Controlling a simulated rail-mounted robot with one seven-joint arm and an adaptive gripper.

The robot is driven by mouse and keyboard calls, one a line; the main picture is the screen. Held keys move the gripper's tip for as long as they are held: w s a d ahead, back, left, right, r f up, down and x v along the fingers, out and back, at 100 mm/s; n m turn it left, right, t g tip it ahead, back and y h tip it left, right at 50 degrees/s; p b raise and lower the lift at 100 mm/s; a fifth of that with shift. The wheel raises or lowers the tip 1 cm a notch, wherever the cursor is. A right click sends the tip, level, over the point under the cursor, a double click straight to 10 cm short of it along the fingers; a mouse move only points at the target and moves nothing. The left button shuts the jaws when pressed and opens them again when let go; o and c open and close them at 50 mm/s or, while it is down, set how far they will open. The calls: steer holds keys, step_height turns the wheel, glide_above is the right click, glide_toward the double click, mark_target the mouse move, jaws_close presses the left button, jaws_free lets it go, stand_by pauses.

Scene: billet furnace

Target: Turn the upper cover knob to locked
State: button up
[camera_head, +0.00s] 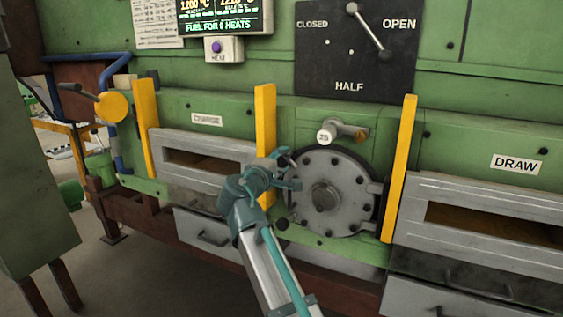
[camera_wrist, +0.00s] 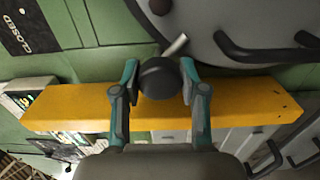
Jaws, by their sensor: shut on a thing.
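The upper cover knob is a black round knob (camera_wrist: 159,77) in the wrist view, with a short pale metal lever beside it. My gripper (camera_wrist: 158,82) has its two teal-and-grey fingers on either side of this knob and is shut on it. The round grey bolted cover (camera_wrist: 235,35) lies just beyond the knob. In the head view, my gripper (camera_head: 284,172) is at the upper left rim of the cover (camera_head: 345,190), and mostly hides the knob. Another dark knob (camera_head: 282,224) sits at the cover's lower left.
A yellow upright post (camera_head: 265,125) stands close behind my gripper; another yellow post (camera_head: 400,165) stands right of the cover. Above is a dark dial plate (camera_head: 330,65) with a lever toward OPEN.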

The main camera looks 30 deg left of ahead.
steer(key=o, duration=1.1)
steer(key=s, duration=1.2)
steer(key=shift+d, duration=0.15)
